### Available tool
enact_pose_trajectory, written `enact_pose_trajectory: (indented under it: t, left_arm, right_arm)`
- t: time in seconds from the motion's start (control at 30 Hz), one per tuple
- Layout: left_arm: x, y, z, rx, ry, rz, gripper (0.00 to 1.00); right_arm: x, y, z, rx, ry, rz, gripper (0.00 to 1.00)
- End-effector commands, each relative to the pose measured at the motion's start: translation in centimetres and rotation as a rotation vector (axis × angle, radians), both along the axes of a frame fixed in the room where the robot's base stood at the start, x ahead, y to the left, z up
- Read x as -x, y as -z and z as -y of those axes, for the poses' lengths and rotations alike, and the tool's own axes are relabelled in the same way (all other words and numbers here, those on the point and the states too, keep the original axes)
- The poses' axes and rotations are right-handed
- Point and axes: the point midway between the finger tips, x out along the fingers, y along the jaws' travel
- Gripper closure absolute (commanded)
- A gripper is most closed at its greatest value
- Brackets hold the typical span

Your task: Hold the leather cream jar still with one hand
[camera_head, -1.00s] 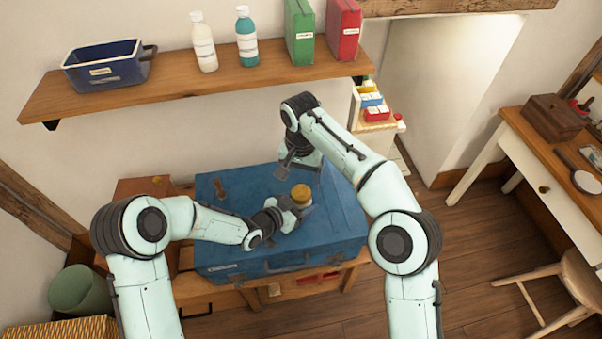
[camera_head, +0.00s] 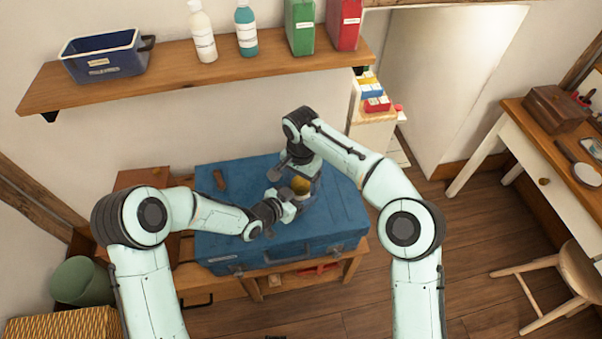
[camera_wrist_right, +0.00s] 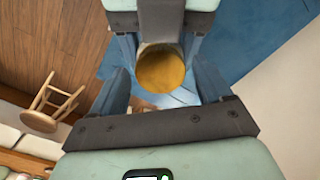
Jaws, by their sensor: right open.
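The leather cream jar with its round yellow lid (camera_head: 301,186) stands on the blue trunk (camera_head: 335,215). My left gripper (camera_head: 290,207) is low at the jar's front left side. Whether its fingers press on the jar is hidden. My right gripper (camera_head: 300,172) is open just above and behind the jar, pointing down. In the right wrist view the yellow lid (camera_wrist_right: 161,70) lies between the fingers of my right gripper (camera_wrist_right: 160,85), with gaps on both sides. The jar's body is mostly hidden beneath the lid.
A wall shelf (camera_head: 200,87) above carries a blue bin (camera_head: 103,57), bottles and two boxes. A desk (camera_head: 520,140) and stool (camera_head: 575,265) are at the right. The trunk's right part is clear.

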Motion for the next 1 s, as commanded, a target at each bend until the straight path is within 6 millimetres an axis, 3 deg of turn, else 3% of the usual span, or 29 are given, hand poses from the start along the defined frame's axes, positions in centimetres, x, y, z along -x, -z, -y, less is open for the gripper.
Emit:
enact_pose_trajectory:
  t: [0.23,0.4,0.57,0.8,1.0]
  left_arm:
    - [-0.05,-0.12,0.03,0.001,0.0,0.003,1.0]
    - [-0.05,-0.12,0.03,0.001,0.0,0.003,1.0]
    - [-0.06,-0.12,0.02,0.001,0.0,0.003,1.0]
    - [-0.06,-0.12,0.02,0.001,-0.001,0.003,1.0]
    - [-0.06,-0.11,0.0,0.001,-0.001,0.003,1.0]
  right_arm:
    - [0.0,0.06,-0.01,0.0,-0.001,0.0,0.25]
    - [0.0,0.05,-0.01,0.0,-0.001,0.0,0.79]
    - [0.01,0.03,-0.02,0.001,-0.043,0.0,0.79]
    - [0.01,-0.01,0.0,0.002,-0.401,0.0,0.79]
    - [0.01,-0.02,0.02,0.0,-0.572,0.0,0.79]
